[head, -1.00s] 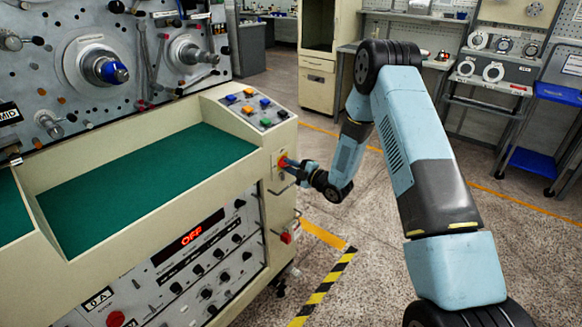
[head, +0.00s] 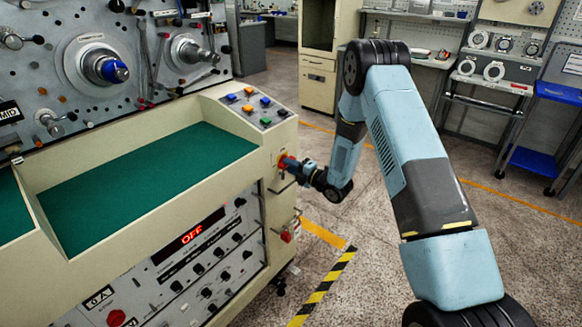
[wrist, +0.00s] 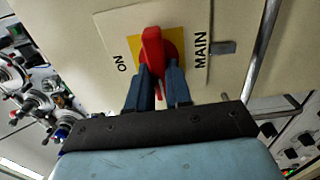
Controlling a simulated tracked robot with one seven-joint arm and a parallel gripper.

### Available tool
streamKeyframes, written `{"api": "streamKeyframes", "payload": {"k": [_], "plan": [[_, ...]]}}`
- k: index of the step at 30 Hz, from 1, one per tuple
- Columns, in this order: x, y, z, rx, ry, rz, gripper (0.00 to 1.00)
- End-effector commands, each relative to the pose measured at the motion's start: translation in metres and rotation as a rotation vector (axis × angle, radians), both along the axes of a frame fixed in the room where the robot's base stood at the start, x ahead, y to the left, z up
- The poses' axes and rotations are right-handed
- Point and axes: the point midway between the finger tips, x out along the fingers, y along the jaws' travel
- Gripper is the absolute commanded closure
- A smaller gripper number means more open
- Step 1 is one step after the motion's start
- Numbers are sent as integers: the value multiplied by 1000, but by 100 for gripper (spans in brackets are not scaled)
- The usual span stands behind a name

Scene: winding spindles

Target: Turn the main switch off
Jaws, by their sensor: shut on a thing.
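The main switch (wrist: 152,48) has a red handle on a yellow plate, on a cream panel marked ON and MAIN. In the wrist view its handle runs up and down the picture, across the direction of the ON mark at left. My gripper (wrist: 160,75) has its two blue fingers shut on the red handle, one on each side. The lower handle is partly hidden between them. In the head view the switch (head: 282,162) is on the machine's right end face, with my gripper (head: 291,164) against it.
The machine's display (head: 190,234) reads OFF in red. Coloured push buttons (head: 252,107) sit on the sloped panel above the switch. A red knob (head: 286,236) is below it. Bare floor (head: 375,260) lies right of the machine; a metal bar (wrist: 265,45) runs beside the switch.

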Motion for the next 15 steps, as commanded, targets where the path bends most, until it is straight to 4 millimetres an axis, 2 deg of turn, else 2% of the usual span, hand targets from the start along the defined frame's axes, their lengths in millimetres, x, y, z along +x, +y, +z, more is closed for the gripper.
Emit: {"api": "streamKeyframes", "payload": {"k": [1, 7, 8, 15], "plan": [[-5, 3, -6, -5, 12, 9, 100], [-5, 3, -6, -5, 13, 9, 100], [-5, 3, -6, -5, 13, 9, 79], [-3, 2, -4, -3, 7, 5, 56]]}}
